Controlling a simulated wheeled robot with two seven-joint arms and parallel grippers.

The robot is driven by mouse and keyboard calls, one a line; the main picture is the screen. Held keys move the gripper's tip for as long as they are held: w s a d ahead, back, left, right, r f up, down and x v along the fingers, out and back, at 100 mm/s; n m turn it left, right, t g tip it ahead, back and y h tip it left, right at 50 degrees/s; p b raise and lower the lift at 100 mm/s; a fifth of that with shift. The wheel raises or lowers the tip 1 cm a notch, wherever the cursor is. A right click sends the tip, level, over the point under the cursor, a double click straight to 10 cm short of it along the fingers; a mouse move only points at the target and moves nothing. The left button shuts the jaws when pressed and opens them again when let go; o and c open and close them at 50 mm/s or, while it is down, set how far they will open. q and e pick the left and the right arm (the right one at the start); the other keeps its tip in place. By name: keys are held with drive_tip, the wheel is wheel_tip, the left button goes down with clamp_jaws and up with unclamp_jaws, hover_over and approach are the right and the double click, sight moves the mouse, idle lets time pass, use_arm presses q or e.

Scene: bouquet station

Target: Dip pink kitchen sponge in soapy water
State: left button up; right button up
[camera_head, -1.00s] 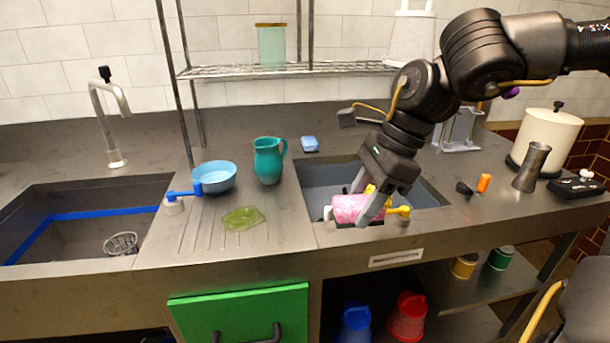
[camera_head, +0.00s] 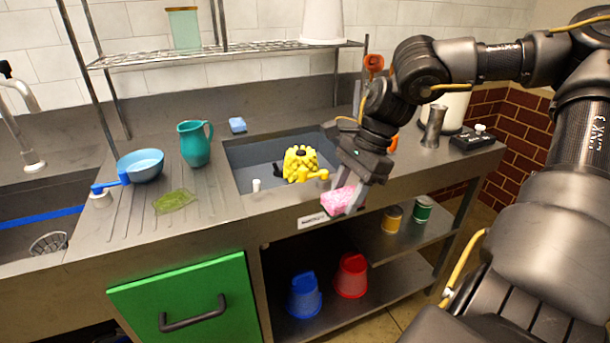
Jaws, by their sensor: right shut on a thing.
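My right gripper (camera_head: 350,192) is shut on the pink sponge (camera_head: 336,201). It holds the sponge in front of the counter's front edge, below and to the right of the sink basin. The grey basin (camera_head: 250,152) is set into the counter, with a yellow bumpy object (camera_head: 300,160) in it. A yellow piece sticks out from that object toward the front rim. I cannot make out soapy water in the basin. My left gripper is not in view.
A teal pitcher (camera_head: 195,146), a blue pan (camera_head: 142,165) and a green cloth-like item (camera_head: 174,200) stand left of the basin. A blue sponge (camera_head: 237,125) lies behind it. Below are a blue bucket (camera_head: 304,298), a red bucket (camera_head: 351,277) and cans (camera_head: 392,219).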

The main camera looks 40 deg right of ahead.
sight(361, 210)
drive_tip(key=shift+m, duration=0.3)
drive_tip(key=d+f, duration=0.1)
drive_tip(key=s+d+f, duration=0.1)
drive_tip(key=f, duration=0.1)
drive_tip(key=s+d+f, duration=0.1)
drive_tip(key=shift+f, duration=0.4)
drive_tip(key=s+a+f+n+g, duration=0.1)
drive_tip(key=a+f+n, duration=0.1)
drive_tip(key=a+f, duration=0.35)
drive_tip(key=a+f+n, duration=0.1)
drive_tip(key=a+f, duration=0.2)
drive_tip(key=f, duration=0.5)
drive_tip(key=w+a+n+g, duration=0.25)
drive_tip(key=a+n, duration=0.25)
drive_tip(key=a, duration=0.5)
drive_tip(key=w+a+r+n, duration=0.3)
drive_tip(key=w+r, duration=0.5)
drive_tip(key=r, duration=0.2)
drive_tip(key=shift+w+r+n+g+h, duration=0.15)
drive_tip(key=shift+r+n+g+h, duration=0.05)
drive_tip(key=shift+n+g+h, duration=0.2)
